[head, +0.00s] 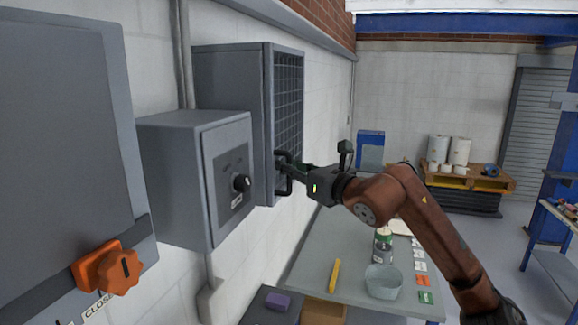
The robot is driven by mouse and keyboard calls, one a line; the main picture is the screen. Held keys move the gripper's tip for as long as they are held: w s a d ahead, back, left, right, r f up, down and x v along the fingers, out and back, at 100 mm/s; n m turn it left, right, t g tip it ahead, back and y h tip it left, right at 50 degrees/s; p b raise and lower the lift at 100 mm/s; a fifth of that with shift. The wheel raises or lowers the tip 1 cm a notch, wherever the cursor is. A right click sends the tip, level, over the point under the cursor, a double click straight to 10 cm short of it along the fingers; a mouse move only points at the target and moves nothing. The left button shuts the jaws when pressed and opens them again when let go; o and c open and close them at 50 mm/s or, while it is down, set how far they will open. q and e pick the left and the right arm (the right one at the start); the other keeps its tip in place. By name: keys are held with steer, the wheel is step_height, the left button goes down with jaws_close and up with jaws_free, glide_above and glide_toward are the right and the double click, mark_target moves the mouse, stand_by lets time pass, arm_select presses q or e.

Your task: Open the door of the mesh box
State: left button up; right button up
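The mesh box (228,75) is a grey cabinet fixed to the white wall. Its door (287,110) has a dark wire-mesh panel facing right and looks closed against the box. A dark bar handle (284,188) stands out from the door's lower part. My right gripper (284,167) reaches in from the right, with its fingertips at the handle. The fingers overlap the dark handle, so I cannot tell whether they grip it. My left gripper is not in view.
A large grey panel with an orange knob (120,271) fills the left. Below, a table (322,252) carries a jar (383,246), a bucket (383,283) and a yellow tool (335,275).

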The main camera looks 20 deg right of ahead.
jaws_close()
steer(key=shift+d, duration=0.1)
stand_by(0.3)
